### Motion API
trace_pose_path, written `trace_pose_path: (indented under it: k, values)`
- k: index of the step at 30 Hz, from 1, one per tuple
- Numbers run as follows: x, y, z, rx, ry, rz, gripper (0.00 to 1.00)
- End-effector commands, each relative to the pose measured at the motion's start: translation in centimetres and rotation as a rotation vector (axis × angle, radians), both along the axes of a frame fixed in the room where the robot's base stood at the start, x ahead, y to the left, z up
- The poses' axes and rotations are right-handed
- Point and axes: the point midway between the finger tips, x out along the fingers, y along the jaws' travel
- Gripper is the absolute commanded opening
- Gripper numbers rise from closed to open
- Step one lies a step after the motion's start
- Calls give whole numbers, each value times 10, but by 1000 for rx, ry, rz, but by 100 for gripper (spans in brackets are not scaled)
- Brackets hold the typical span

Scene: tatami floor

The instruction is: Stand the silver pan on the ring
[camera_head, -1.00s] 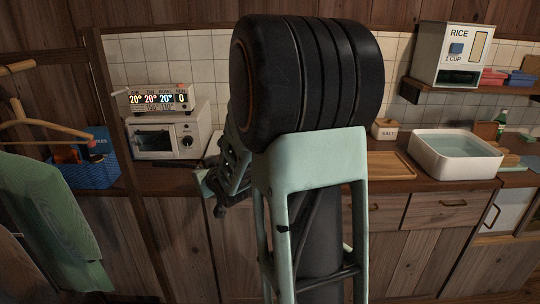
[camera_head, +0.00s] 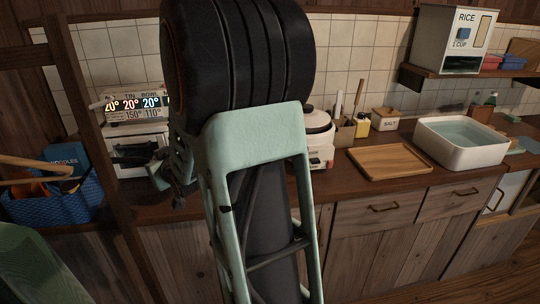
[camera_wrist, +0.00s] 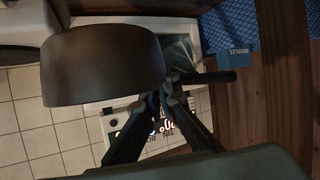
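In the wrist view the pan (camera_wrist: 100,68) looks dark, a round-walled vessel with a black handle (camera_wrist: 212,77) pointing right. My gripper (camera_wrist: 168,98) has its fingers closed together at the handle, close to the pan's wall. In the head view my gripper (camera_head: 168,178) is low at the left of my arm, in front of the toaster oven. A dark bar, seemingly the handle (camera_head: 135,152), sticks out left of it; the pan's body is hidden behind my arm. I cannot make out the ring in either view.
The toaster oven (camera_head: 126,168) stands under a lit display box (camera_head: 125,108). A blue basket (camera_head: 80,198) and a wooden post (camera_head: 92,130) are close at the left. A white cooker (camera_head: 318,128), utensil pot (camera_head: 343,133), wooden tray (camera_head: 388,161) and water basin (camera_head: 462,150) line the counter.

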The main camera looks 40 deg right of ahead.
Motion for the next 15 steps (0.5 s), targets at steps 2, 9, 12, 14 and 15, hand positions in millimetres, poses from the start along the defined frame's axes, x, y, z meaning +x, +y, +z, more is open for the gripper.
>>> trace_pose_path:
  k: [2, 9, 12, 14, 15]
  values:
    - [0, 0, 2, -1, -3, -1, 0]
    - [0, 0, -13, 1, 2, 1, 0]
    - [0, 1, -34, 1, 3, 0, 0]
    - [0, 1, -44, 2, 2, 1, 0]
    - [0, 0, -50, 2, 1, 0, 0]
